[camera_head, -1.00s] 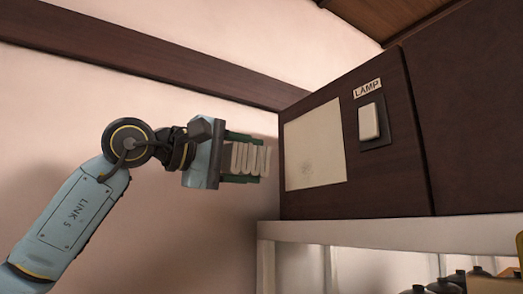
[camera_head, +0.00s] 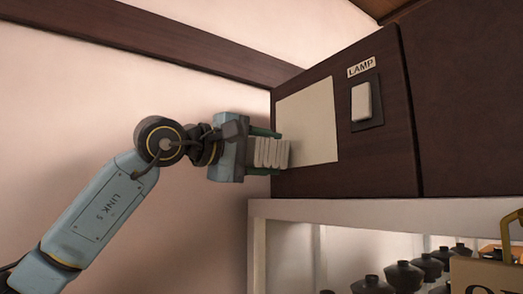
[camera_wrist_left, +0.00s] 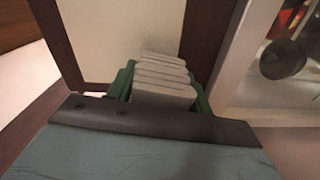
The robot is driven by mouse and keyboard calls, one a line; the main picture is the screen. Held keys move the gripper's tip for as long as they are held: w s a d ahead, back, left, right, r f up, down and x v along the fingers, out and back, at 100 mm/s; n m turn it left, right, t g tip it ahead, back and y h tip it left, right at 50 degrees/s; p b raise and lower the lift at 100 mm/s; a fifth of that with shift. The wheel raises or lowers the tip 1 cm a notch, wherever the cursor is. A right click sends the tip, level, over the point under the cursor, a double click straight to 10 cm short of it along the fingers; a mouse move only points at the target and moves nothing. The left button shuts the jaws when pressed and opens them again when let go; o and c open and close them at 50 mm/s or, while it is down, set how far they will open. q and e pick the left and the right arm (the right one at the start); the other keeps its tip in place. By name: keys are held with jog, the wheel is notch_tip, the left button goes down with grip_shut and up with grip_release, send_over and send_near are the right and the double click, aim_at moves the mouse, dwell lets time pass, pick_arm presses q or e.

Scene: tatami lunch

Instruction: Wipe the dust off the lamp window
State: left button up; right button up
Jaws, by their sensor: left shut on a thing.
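The lamp window (camera_head: 308,118) is a pale cream panel on the front of a dark wooden box. My left gripper (camera_head: 264,150) is shut on a folded white cloth (camera_head: 272,154). The cloth is at the lower left part of the window and overlaps it in the head view. In the left wrist view, the cloth (camera_wrist_left: 162,88) sits between the green fingers, and a faint grey dust patch (camera_wrist_left: 166,44) shows on the window (camera_wrist_left: 125,35) just beyond it. I cannot tell whether the cloth touches the window. My right gripper is out of view.
A lamp switch (camera_head: 362,102) under a LAMP label (camera_head: 361,66) is right of the window. The box stands on a white shelf (camera_head: 345,208). Several dark lidded pots (camera_head: 403,275) are below it. Bare wall (camera_head: 120,100) lies to the left.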

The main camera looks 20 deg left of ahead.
aim_at(250, 151)
pick_arm(q)
jog(key=shift+p+x, duration=0.5)
jog(key=shift+x, duration=0.55)
dwell(0.6)
jog(key=shift+s+d+f+b, duration=0.1)
jog(key=shift+s+d+b, duration=0.35)
jog(key=shift+s+d, duration=0.15)
jog(key=shift+s+d+b, duration=0.45)
jog(key=shift+s+d, duration=0.25)
jog(key=shift+d, duration=0.3)
jog(key=shift+w+a+r+p, duration=0.2)
jog(key=shift+w+a+p, duration=0.4)
jog(key=shift+a, duration=0.1)
jog(key=shift+w+a+p, duration=0.55)
jog(key=shift+w+a, duration=0.15)
jog(key=shift+a, duration=0.15)
jog(key=shift+f, duration=0.1)
jog(key=shift+s+a+f+b, duration=0.15)
jog(key=shift+s+a+b, duration=0.25)
jog(key=shift+a+b, duration=0.1)
jog(key=shift+b+v, duration=0.7)
jog(key=shift+v, duration=1.6)
